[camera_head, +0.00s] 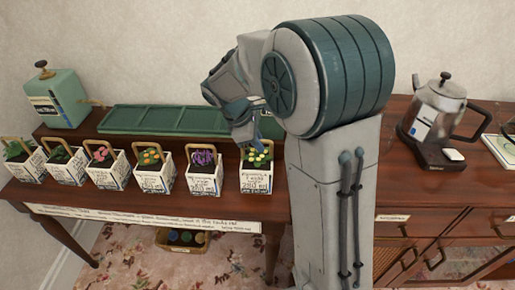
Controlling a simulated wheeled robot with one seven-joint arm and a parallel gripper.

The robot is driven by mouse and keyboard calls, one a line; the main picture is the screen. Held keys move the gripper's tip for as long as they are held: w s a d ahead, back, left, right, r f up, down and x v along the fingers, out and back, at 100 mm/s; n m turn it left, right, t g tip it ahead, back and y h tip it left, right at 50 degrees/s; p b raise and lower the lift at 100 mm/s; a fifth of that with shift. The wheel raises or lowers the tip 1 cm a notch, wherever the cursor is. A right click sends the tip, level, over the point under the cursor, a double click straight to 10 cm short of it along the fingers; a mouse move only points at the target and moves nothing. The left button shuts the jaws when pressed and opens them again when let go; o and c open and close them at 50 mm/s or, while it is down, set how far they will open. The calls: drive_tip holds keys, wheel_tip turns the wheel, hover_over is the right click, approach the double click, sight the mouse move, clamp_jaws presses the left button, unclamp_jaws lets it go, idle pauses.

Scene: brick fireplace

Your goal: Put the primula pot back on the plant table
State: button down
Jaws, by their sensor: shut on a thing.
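A white square pot with yellow flowers (256,178), which I take to be the primula pot, is at the right end of a row of similar pots. My gripper (250,138) is directly above it and shut at its wooden handle. The fingertips are small and partly hidden by my arm. The pot looks upright, with its base at or very near the top of the wooden plant table (140,206); I cannot tell whether it touches.
Several labelled pots, including one with purple flowers (204,172), stand to the left. A green tray (165,120) and a green canister (60,97) are behind. My arm hides the area right of the pot.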

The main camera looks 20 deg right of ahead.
sight(257, 162)
drive_tip(key=shift+f, duration=1.35)
drive_tip(key=c, duration=1.5)
unclamp_jaws()
